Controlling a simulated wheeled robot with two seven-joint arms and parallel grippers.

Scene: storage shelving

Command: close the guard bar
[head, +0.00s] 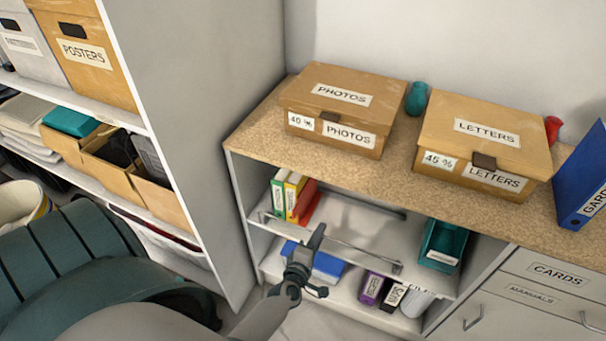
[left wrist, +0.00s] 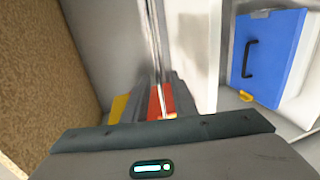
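The guard bar (head: 345,246) is a thin grey metal bar across the front of the upper shelf in the low shelving unit, above the blue box. In the left wrist view a thin shiny bar (left wrist: 156,55) runs nearly upright, blurred, toward the yellow and red binders. My left gripper (head: 315,256) is in front of the shelf, over the middle-left part of the bar, and hides part of it. I cannot tell whether it touches the bar. My right gripper is not in view.
Binders (head: 294,197) and a teal bin (head: 442,246) stand on the upper shelf. A blue box (head: 326,265) lies on the lower shelf. Photos (head: 318,93) and letters (head: 463,135) boxes sit on the countertop (head: 262,135). A tall shelf's side panel (head: 205,110) stands at left.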

